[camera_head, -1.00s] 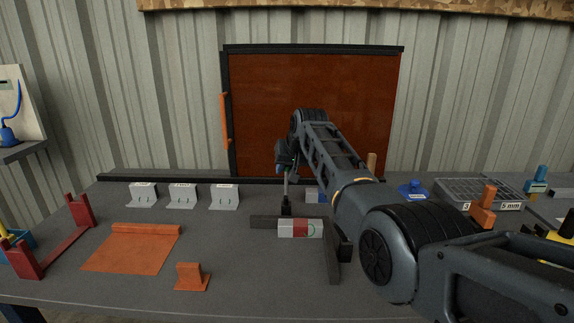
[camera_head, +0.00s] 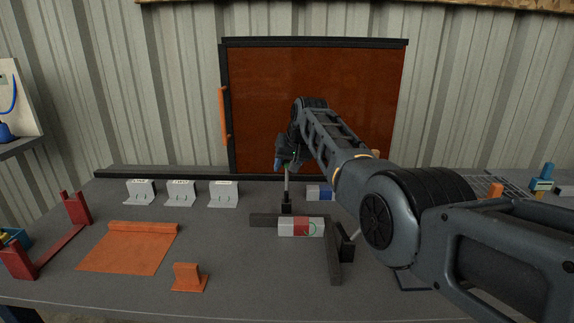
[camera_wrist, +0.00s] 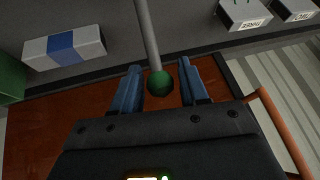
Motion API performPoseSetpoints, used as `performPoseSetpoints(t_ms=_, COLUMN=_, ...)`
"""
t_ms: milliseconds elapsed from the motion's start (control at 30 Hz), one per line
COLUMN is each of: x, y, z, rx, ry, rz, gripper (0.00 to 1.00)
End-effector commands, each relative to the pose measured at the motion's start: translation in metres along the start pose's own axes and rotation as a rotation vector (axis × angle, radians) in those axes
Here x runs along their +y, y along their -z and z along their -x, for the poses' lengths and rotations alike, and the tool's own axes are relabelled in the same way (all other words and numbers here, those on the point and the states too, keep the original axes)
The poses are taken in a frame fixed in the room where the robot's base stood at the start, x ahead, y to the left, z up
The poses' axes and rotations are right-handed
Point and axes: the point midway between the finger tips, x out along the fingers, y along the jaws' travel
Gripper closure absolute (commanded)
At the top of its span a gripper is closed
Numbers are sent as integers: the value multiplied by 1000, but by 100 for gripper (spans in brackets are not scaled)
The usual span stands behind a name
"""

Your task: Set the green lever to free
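The lever is a thin grey rod with a green ball knob (camera_wrist: 160,84), seen close in the wrist view. In the head view its rod (camera_head: 287,186) rises almost upright from a small black base (camera_head: 286,204); the knob is largely hidden there by my gripper. My gripper (camera_wrist: 159,66) is open, with one blue finger on each side of the knob. Gaps show between the knob and both fingers, so it is not gripped. No lever position label is readable.
A red-banded block (camera_head: 301,227) sits beside dark bars (camera_head: 335,263) in front of the lever. A blue-banded block (camera_wrist: 62,46) lies nearby. White labelled brackets (camera_head: 181,194) stand left. An orange-brown panel (camera_head: 260,100) rises behind. An orange mat (camera_head: 130,248) lies front left.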

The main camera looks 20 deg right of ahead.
Motion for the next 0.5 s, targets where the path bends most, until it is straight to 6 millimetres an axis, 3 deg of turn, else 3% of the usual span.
performPoseSetpoints(t_ms=100, x=0, y=0, z=0, rx=0, ry=0, rz=0, gripper=48)
performPoseSetpoints(t_ms=500, x=0, y=1, z=8, rx=1, ry=0, rz=0, gripper=48)
